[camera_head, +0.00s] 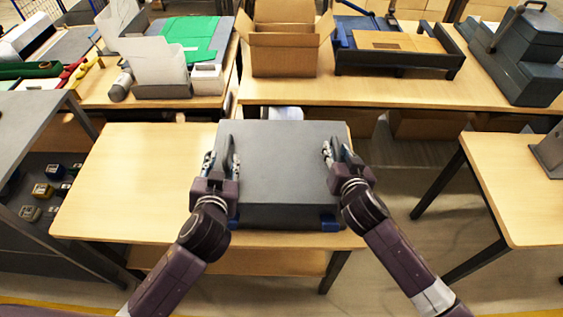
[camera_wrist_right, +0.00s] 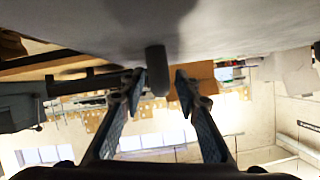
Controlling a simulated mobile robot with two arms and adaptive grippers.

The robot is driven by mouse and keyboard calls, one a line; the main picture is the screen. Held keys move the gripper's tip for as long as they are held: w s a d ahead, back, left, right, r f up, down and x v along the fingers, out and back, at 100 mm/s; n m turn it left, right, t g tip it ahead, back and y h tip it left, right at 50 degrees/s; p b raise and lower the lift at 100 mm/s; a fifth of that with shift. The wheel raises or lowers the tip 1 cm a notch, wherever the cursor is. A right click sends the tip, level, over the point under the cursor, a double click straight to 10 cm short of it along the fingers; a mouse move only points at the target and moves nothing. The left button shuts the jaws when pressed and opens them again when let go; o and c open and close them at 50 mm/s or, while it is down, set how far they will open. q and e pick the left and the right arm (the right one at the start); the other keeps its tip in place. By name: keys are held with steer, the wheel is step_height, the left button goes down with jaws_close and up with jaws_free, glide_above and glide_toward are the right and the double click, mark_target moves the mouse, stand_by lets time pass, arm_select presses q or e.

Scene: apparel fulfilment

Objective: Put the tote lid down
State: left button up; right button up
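The tote lid (camera_head: 282,165) is a flat dark grey panel lying level at the front of the wooden table, between my two grippers. Blue parts (camera_head: 329,223) show under its near corners; the rest of what is beneath it is hidden. My left gripper (camera_head: 221,158) is at the lid's left edge, fingers apart. My right gripper (camera_head: 336,152) is at the right edge. In the right wrist view its fingers (camera_wrist_right: 160,88) stand apart on either side of a short dark peg (camera_wrist_right: 157,70) below a grey surface; a gap shows beside the right fingertip.
The wooden table (camera_head: 125,185) is bare left of the lid. A bench behind holds an open cardboard box (camera_head: 284,52), a dark machine (camera_head: 395,50) and a grey case (camera_head: 520,55). A dark shelf (camera_head: 35,150) stands left, another table (camera_head: 520,190) right.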

arm_select(q)
steer(key=v, duration=0.4)
steer(key=shift+s+r, duration=0.15)
steer(key=shift+s, duration=0.2)
arm_select(e)
steer(key=shift+s, duration=0.1)
steer(key=v, duration=1.1)
steer(key=shift+s+r, duration=0.2)
steer(key=shift+s, duration=0.15)
arm_select(q)
steer(key=shift+s, duration=0.1)
